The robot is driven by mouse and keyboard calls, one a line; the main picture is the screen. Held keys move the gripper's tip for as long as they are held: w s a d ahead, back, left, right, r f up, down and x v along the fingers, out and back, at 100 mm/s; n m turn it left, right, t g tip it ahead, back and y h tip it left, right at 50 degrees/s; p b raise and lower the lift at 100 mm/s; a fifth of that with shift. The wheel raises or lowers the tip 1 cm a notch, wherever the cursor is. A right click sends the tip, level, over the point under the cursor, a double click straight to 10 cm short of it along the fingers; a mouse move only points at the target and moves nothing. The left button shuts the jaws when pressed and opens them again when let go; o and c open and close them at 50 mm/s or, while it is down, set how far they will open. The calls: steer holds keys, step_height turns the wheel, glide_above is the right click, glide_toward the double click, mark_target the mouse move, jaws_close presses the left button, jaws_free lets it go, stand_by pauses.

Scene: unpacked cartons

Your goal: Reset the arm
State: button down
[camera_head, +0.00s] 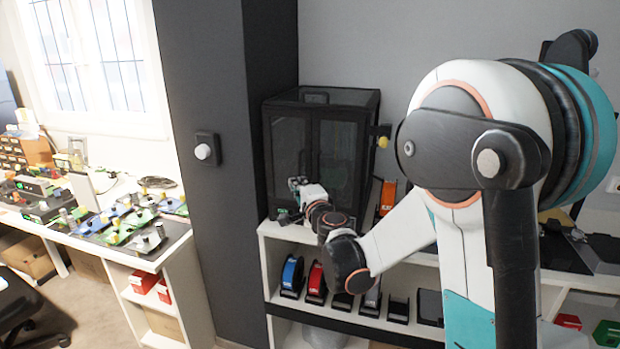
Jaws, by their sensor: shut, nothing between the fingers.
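My arm fills the right half of the head view and reaches forward and left, bent at its joints. My gripper (297,184) is at the arm's far end, small in the picture, in front of the dark cabinet (341,152) with two doors. Its fingers look closed, and I see nothing held in it. I cannot tell whether it touches the cabinet.
A white shelf (283,229) stands below the cabinet, with several spools, a blue one (291,274) among them. A dark pillar (222,95) stands left of it. A workbench (165,258) with circuit boards is at the left. Some floor shows at the lower left.

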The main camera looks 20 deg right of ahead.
steer(key=s+a+r+n+g+y, duration=0.25)
steer(key=s+a+n, duration=0.3)
steer(key=s, duration=0.35)
steer(key=s+a+r+n+g+y, duration=0.25)
steer(key=s+a+n, duration=0.3)
steer(key=s, duration=0.35)
steer(key=s+d+f+n+g+h, duration=0.2)
steer(key=s+d+f, duration=0.1)
steer(key=s, duration=0.5)
steer(key=s+d+f+n+g+h, duration=0.1)
steer(key=s+d+f+n+g, duration=0.1)
steer(key=s, duration=0.6)
steer(key=s+d+f+n+g+h, duration=0.1)
steer(key=s+d+f, duration=0.3)
steer(key=s, duration=0.4)
steer(key=shift+d+f+n+g+h+p, duration=0.2)
steer(key=shift+n+g+h+p, duration=0.25)
steer(key=shift+n+h, duration=0.35)
